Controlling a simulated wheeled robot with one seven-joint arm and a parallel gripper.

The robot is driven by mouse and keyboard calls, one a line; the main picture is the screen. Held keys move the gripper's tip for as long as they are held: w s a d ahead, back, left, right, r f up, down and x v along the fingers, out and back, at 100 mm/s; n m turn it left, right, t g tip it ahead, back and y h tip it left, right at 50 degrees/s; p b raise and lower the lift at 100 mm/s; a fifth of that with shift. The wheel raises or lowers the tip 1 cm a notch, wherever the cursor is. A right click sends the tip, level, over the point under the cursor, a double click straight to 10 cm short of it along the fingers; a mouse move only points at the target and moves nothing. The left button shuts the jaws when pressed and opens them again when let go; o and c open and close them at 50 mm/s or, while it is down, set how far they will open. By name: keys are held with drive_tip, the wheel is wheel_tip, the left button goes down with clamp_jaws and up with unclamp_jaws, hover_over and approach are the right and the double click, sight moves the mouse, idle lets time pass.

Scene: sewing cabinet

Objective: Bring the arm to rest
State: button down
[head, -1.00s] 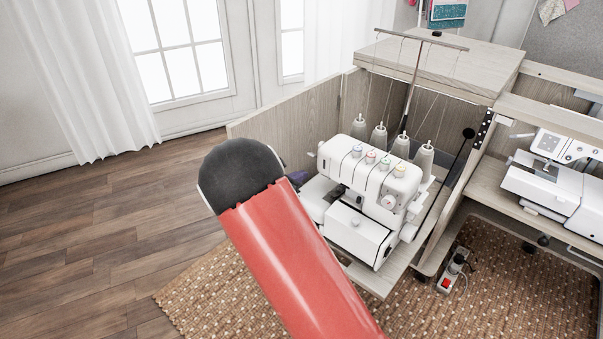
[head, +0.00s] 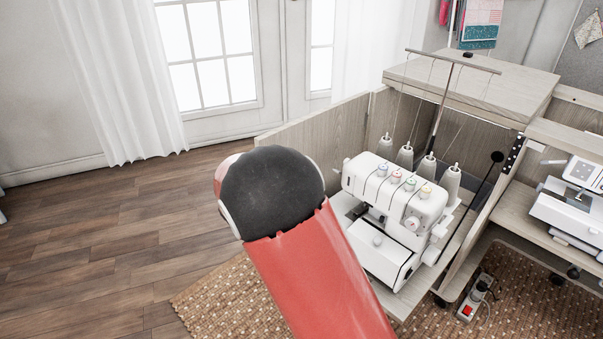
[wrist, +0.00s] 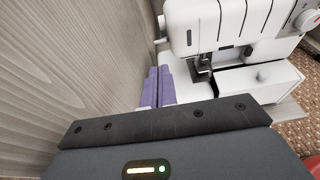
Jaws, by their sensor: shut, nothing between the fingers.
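The dark body of my gripper (wrist: 168,125) fills the lower part of the wrist view, with a small lit strip on it. In the head view my red arm, with a rounded dark joint (head: 272,188), rises from the bottom and hides my gripper. The machine with its thread cones (head: 395,205) stands right behind the arm.
A wooden cabinet panel (head: 320,128) stands behind the arm, and its wood face (wrist: 70,70) is close on the left in the wrist view. A second white machine (head: 570,205) is at the right. The wood floor (head: 90,240) at the left is open.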

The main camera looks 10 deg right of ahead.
drive_tip(key=s+d+r+m+g+y, duration=0.2)
drive_tip(key=s+d+m+g, duration=0.1)
drive_tip(key=s+d+m, duration=0.3)
drive_tip(key=s+d+r+m+g+y, duration=0.2)
drive_tip(key=s+d+r+m+g, duration=0.15)
drive_tip(key=s+m, duration=0.4)
drive_tip(key=s+a+r+m+t+y, duration=0.1)
drive_tip(key=s+m+y, duration=0.3)
drive_tip(key=s, duration=0.6)
drive_tip(key=s+a+r+m+t+y, duration=0.2)
drive_tip(key=s+a+m+y, duration=0.1)
drive_tip(key=s+m, duration=0.4)
drive_tip(key=s+y, duration=0.1)
drive_tip(key=s, duration=0.1)
drive_tip(key=shift+s+a+m, duration=0.2)
drive_tip(key=shift+s+m, duration=0.15)
